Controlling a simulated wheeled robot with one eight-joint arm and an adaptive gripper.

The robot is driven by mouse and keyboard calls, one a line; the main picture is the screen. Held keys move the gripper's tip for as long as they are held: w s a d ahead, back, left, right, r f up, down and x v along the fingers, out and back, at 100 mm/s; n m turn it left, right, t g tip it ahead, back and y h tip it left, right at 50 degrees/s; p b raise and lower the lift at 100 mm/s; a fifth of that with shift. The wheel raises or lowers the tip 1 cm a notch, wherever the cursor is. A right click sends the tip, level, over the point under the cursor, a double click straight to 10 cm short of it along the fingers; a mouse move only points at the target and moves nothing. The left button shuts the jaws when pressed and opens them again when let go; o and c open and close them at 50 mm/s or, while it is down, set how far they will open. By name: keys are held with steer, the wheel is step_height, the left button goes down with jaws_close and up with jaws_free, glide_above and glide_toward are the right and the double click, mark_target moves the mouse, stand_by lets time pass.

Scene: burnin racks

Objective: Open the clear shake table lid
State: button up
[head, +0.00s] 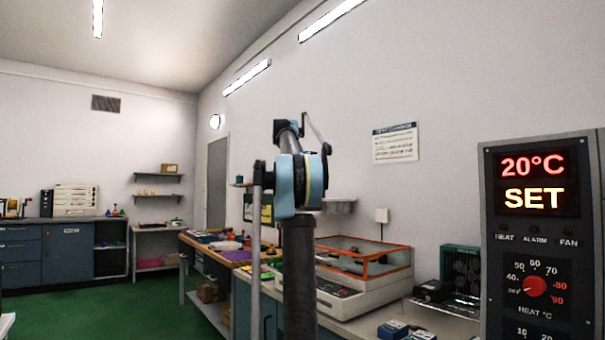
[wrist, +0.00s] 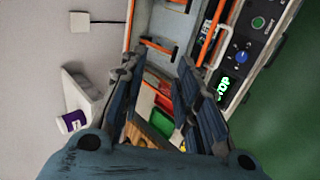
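The shake table (head: 345,298) is a pale bench unit right of my arm in the head view. Its clear lid (head: 366,256) has orange edges and looks shut, though my arm hides its left part. In the wrist view the orange lid edges (wrist: 209,38) show beyond my fingers, with the control panel (wrist: 240,72) to their right. My gripper (wrist: 157,66) is open, with its two blue-grey fingers apart and nothing seen held between them. The exact gap from the fingertips to the lid is hard to tell.
A grey control cabinet (head: 540,240) with a red display stands close at the right. Small blue boxes (head: 393,330) lie on the bench front. A purple-labelled container (wrist: 72,122) shows at left in the wrist view. Green floor (head: 120,305) is open at the left.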

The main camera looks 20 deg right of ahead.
steer(key=v, duration=0.9)
stand_by(0.8)
steer(key=shift+a+f, duration=0.1)
stand_by(0.4)
